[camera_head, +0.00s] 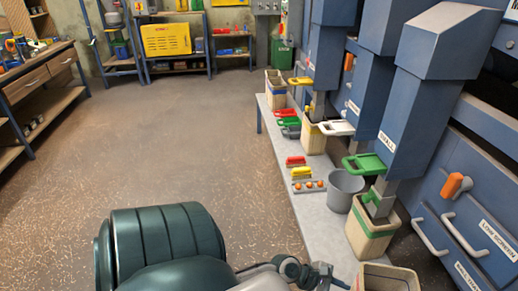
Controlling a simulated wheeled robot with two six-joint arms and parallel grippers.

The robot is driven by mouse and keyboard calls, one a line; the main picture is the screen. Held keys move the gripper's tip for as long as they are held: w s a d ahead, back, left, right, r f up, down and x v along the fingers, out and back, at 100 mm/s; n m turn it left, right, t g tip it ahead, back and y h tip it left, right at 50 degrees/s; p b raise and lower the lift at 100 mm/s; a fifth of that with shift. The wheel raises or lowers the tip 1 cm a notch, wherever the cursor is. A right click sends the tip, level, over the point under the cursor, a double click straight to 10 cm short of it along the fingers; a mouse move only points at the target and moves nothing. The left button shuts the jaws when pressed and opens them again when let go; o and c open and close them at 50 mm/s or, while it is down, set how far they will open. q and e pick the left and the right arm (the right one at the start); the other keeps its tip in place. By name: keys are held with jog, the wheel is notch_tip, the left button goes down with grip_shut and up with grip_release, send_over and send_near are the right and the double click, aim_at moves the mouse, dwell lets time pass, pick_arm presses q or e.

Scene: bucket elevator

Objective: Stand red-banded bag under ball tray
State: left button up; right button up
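Several pale bags stand in a row on the grey bench. The nearest standing bag under a spout (372,232) has a green band. Another pale bag (386,279) is cut off at the bottom edge; its band is not visible. Farther bags (314,138) (274,90) are too small to read their bands surely. A small grey tray with orange balls (308,186) lies on the bench. My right gripper (324,274) is low at the bottom, left of the cut-off bag and apart from it; its finger opening is unclear. My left gripper is not in view.
A grey bucket (345,190) and red and yellow scoops (298,167) occupy the bench (318,212). Blue spouts (420,110) with green, white and yellow handled gates overhang it. A drawer cabinet (465,225) is at right. The floor (190,140) to the left is clear.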

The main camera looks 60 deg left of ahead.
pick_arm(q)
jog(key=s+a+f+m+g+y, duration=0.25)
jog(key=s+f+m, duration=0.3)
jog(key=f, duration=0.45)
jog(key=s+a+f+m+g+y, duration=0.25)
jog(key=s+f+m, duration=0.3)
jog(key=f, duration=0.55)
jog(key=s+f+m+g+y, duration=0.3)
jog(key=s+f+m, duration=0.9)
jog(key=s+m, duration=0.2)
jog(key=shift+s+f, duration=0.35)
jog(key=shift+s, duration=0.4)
pick_arm(e)
jog(key=shift+d, duration=0.15)
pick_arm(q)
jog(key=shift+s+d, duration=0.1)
pick_arm(e)
jog(key=shift+r, duration=0.1)
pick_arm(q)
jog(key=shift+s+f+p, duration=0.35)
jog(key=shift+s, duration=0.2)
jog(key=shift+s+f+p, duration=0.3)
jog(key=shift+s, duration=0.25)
pick_arm(e)
jog(key=shift+s+a+f, duration=0.2)
jog(key=shift+s+f, duration=0.2)
jog(key=shift+s, duration=0.2)
jog(key=shift+s+a+f, duration=0.2)
jog(key=shift+s+f, duration=0.2)
jog(key=shift+s, duration=0.15)
